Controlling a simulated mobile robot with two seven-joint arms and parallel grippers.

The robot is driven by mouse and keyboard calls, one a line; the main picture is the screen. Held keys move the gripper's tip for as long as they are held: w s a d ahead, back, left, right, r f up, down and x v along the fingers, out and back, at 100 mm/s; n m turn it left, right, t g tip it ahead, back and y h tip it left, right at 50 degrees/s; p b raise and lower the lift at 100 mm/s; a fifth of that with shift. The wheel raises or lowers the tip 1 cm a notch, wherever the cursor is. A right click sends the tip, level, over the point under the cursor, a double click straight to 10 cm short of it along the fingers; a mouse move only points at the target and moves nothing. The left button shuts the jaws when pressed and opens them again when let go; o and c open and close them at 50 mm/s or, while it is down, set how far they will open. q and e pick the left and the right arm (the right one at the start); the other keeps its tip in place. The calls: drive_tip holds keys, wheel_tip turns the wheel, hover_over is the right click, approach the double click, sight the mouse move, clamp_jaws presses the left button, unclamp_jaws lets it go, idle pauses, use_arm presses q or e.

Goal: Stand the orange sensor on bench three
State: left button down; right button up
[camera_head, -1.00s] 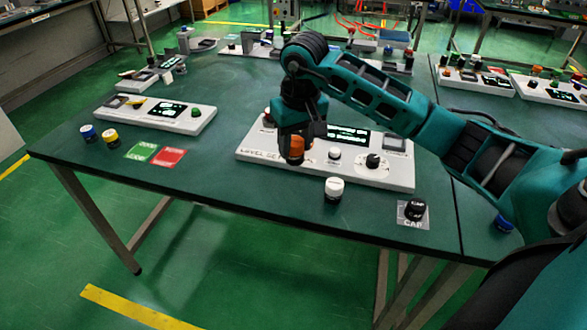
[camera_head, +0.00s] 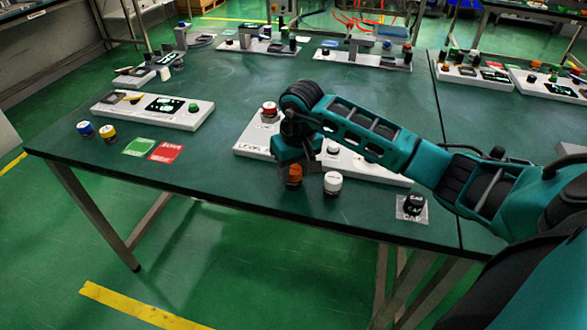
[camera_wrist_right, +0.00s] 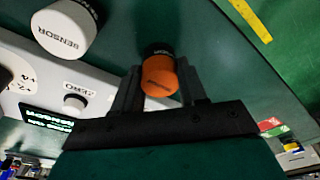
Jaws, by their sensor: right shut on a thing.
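The orange sensor (camera_head: 294,172) is a short orange cylinder with a black end. My right gripper (camera_head: 292,163) is shut on it, at the front edge of the level panel (camera_head: 258,135). In the right wrist view the orange sensor (camera_wrist_right: 160,76) sits between the two fingers (camera_wrist_right: 157,88), its black end away from the palm over the green benchtop. It looks about upright. I cannot tell whether it touches the bench (camera_head: 235,180). The white sensor (camera_head: 333,183) stands just to its right. My left gripper is not in view.
A black cap (camera_head: 413,204) stands on a grey label at the right. Green (camera_head: 139,147) and red (camera_head: 166,151) mats lie to the left, with blue (camera_head: 86,129) and yellow (camera_head: 108,133) sensors beyond. A red-topped part (camera_head: 269,108) is on the panel.

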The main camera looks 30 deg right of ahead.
drive_tip(key=o, duration=1.1)
drive_tip(key=shift+f, duration=0.1)
